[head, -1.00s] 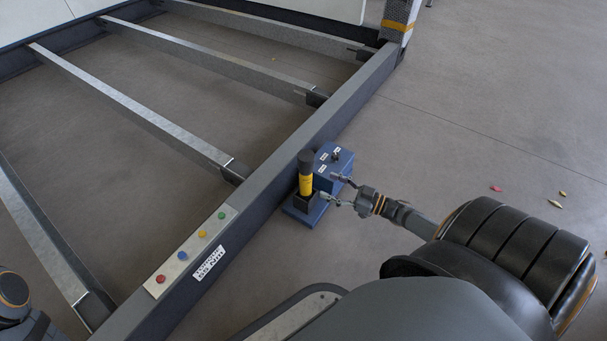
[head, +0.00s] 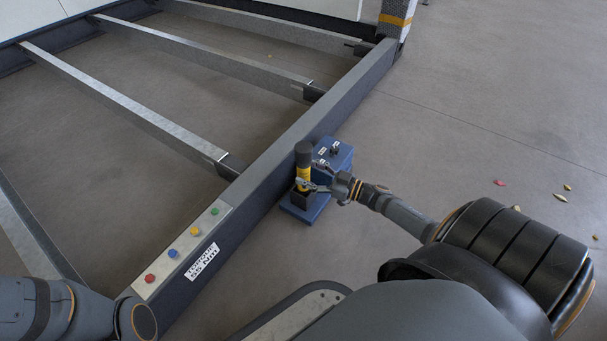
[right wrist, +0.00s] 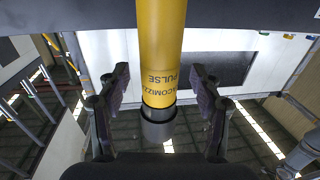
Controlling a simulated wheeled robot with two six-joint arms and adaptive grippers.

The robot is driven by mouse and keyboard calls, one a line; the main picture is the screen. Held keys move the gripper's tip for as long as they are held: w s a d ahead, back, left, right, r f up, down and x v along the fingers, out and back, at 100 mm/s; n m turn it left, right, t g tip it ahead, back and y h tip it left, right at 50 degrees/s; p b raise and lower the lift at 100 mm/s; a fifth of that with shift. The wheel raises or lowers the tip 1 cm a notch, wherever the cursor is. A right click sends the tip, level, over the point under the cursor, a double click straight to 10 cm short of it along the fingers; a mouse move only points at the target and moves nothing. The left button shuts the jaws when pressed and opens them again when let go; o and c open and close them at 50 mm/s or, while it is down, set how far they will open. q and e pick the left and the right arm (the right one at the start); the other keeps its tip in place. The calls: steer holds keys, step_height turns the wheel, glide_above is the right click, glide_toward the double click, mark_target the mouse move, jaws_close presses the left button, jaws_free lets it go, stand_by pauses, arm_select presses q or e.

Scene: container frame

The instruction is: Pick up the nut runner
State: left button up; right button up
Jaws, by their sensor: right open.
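The nut runner (head: 303,172) is a yellow tool with a dark grey top, standing upright in a blue holder (head: 305,210) beside the dark frame beam. In the right wrist view its yellow body (right wrist: 161,50) with printed lettering runs down between the fingers. My right gripper (head: 309,184) is at the nut runner, with one finger on each side of the body. In the right wrist view the right gripper (right wrist: 160,88) is open, with gaps between its pads and the tool. Only my left arm shows at the lower left; its gripper is out of view.
A blue box (head: 335,158) stands right behind the holder. The container frame's long beam (head: 290,150) runs close along the left of the tool. A plate with coloured buttons (head: 183,245) lies on the beam. The floor to the right is clear except for small leaves.

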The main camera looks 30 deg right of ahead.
steer(key=shift+w+a+f+b, duration=0.2)
steer(key=shift+w+a+b, duration=0.15)
steer(key=shift+w+b, duration=0.25)
steer(key=shift+w+a+r, duration=0.15)
steer(key=shift+w+a, duration=0.05)
steer(key=shift+w, duration=0.2)
jaws_close()
steer(key=shift+r, duration=0.15)
